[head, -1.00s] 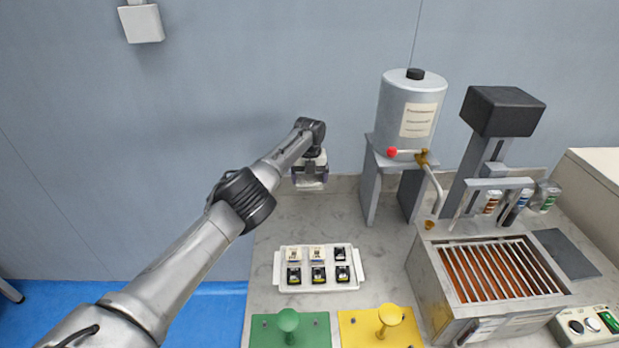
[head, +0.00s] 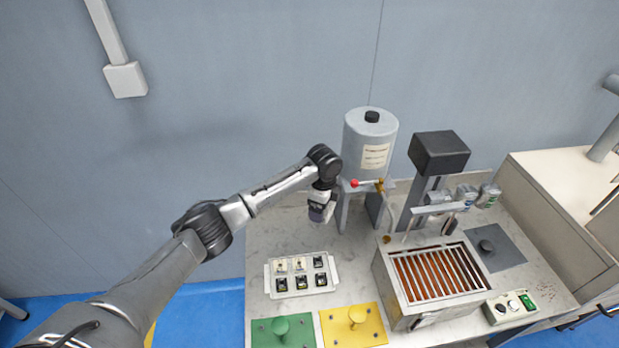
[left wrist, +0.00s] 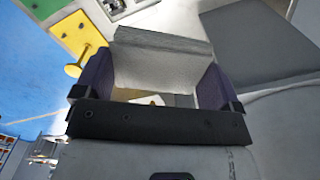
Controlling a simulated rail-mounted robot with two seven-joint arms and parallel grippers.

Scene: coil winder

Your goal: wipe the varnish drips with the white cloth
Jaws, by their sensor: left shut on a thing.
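The white cloth (left wrist: 160,62) is pinched between the purple fingers of my left gripper (left wrist: 152,85) in the left wrist view. It looks pale, textured and folded. In the head view, my left gripper (head: 321,213) hangs from the arm, above the bench beside the left leg of the tank stand. The cloth is mostly hidden there. I cannot clearly make out varnish drips; some small dark specks (head: 546,290) lie on the bench at the far right. My right gripper is not in view.
A grey tank (head: 369,150) with a red-handled tap stands behind. Right of it are a dark-headed column (head: 440,152) and a box with copper-coloured bars (head: 388,278). A white parts tray (head: 272,281), green plate (head: 265,338) and yellow plate (head: 335,328) lie in front.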

